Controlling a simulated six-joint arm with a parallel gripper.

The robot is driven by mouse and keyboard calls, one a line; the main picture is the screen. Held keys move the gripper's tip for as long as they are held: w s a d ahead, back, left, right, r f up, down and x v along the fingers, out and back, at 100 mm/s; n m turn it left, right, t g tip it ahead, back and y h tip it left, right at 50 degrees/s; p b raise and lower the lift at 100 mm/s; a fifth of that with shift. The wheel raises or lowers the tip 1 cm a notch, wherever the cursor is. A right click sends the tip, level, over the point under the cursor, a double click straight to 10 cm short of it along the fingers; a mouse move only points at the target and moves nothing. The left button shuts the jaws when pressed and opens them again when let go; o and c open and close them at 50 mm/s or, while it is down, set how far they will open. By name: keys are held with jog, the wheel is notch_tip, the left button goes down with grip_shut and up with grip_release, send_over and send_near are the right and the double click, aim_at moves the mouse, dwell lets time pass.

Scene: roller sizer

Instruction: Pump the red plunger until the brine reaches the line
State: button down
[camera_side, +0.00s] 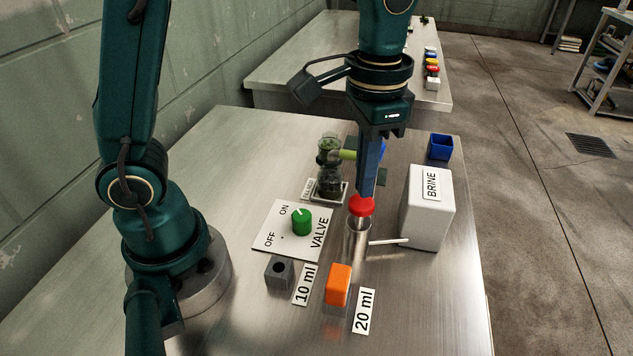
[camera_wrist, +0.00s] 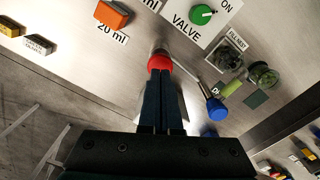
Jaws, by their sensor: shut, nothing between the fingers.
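The red plunger (camera_side: 362,206) tops a clear cylinder (camera_side: 357,240) in front of the white BRINE box (camera_side: 427,208). A thin pale tube joins the cylinder and the box. My gripper (camera_side: 367,193) is shut and empty, pointing down, with its fingertips at the top of the red plunger. In the wrist view the red plunger (camera_wrist: 160,62) shows just beyond my shut fingertips (camera_wrist: 160,74). Whether they touch or sit just above it I cannot tell. The brine level and its line cannot be made out.
A VALVE plate (camera_side: 280,240) with a green knob (camera_side: 301,221) lies left of the cylinder. An orange block (camera_side: 338,285) and a grey holed block (camera_side: 279,271) stand in front, by 20 ml and 10 ml labels. Glass jars (camera_side: 330,165) and a blue bin (camera_side: 440,147) stand behind.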

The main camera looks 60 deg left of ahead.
jog(key=shift+r, duration=0.1)
jog(key=shift+r, duration=2.45)
jog(key=s+a+f+n+t, duration=0.2)
jog(key=s+a+t, duration=0.3)
jog(key=s, duration=0.4)
jog(key=shift+s+n+t, duration=0.3)
jog(key=shift+s+n, duration=0.05)
jog(key=shift+n, duration=0.15)
jog(key=shift+a+f, duration=0.1)
jog(key=shift+f, duration=0.05)
